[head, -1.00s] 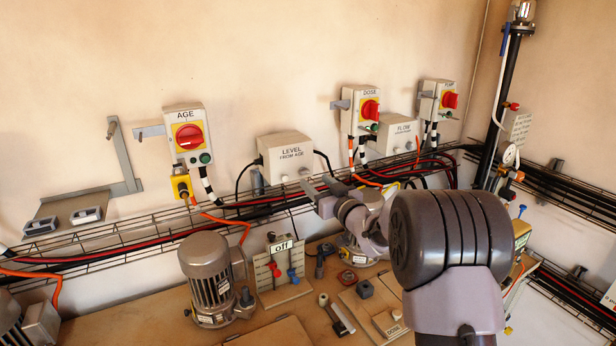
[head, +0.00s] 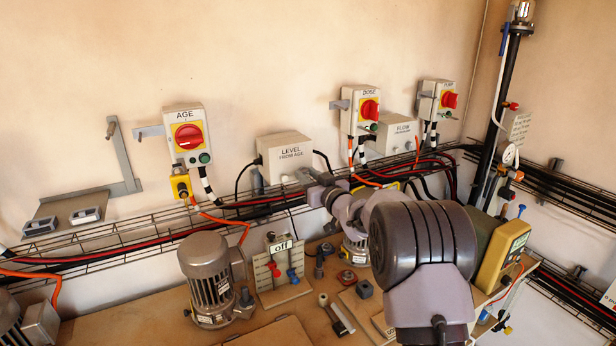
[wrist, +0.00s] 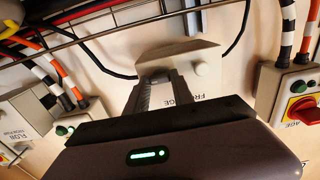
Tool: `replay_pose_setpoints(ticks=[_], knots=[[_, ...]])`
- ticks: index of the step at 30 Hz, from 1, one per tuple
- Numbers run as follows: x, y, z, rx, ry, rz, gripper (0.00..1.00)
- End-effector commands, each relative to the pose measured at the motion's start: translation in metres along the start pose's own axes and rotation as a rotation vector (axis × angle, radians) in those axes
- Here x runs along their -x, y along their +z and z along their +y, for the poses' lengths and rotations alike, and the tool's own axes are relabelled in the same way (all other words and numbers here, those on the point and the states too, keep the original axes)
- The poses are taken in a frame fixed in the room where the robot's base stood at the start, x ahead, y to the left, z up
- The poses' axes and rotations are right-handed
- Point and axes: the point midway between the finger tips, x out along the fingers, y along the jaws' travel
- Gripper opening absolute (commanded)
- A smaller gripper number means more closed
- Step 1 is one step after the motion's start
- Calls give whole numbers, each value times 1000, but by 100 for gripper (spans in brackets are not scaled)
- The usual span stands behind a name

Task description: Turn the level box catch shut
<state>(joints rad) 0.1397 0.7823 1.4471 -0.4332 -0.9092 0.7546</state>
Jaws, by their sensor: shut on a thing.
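The level box (head: 285,155) is a pale grey box on the wall, lettered LEVEL FROM AGE. In the wrist view the box (wrist: 190,52) appears upside down. My gripper (head: 302,177) is at the lower right edge of the box's front. In the wrist view its two dark fingers (wrist: 163,80) reach to the box's lower edge and are shut on the level box catch, which the fingers mostly hide. A round pale knob (wrist: 200,68) shows on the box face beside the fingers. The catch's turn angle cannot be seen.
A wire cable tray (head: 120,222) with cables runs just under the box. The AGE switch (head: 188,137) is to its left; the DOSE switch (head: 362,112) and FLOW box (head: 393,137) are to its right. A motor (head: 210,278) stands on the bench below.

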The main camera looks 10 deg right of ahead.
Motion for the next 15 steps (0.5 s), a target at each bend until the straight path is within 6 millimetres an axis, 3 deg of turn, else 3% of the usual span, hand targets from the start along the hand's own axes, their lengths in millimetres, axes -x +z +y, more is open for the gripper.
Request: replay_pose_setpoints(ticks=[8, 15], knots=[[0, 2, 0, 64, 0, 1, 0], [0, 4, 0, 238, 0, 2, 0]])
